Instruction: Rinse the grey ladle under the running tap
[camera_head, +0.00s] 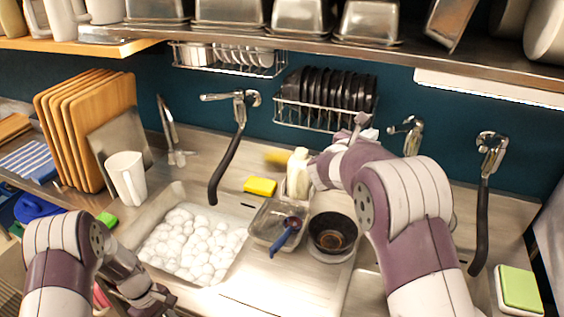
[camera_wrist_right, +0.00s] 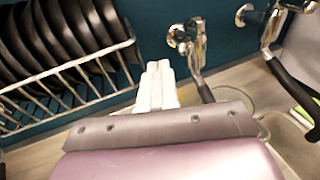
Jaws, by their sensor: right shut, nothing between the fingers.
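I cannot make out a grey ladle in either view. A blue-handled ladle or scoop (camera_head: 287,232) lies in a metal tray. My right gripper (camera_head: 363,124) is raised near the back wall, left of a wall tap (camera_head: 409,132). In the right wrist view its pale fingers (camera_wrist_right: 157,84) are together with nothing between them, close to the tap (camera_wrist_right: 190,42) but seemingly apart from it. No running water shows. My left gripper (camera_head: 155,298) is low at the front left, and its finger opening is unclear.
A basin of white foam (camera_head: 195,245) fills the left counter. A dark bowl (camera_head: 333,234), soap bottle (camera_head: 298,170) and yellow sponge (camera_head: 260,186) stand mid-counter. A rack of black plates (camera_head: 325,98) hangs behind. Other taps with black hoses (camera_head: 230,155) line the wall.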

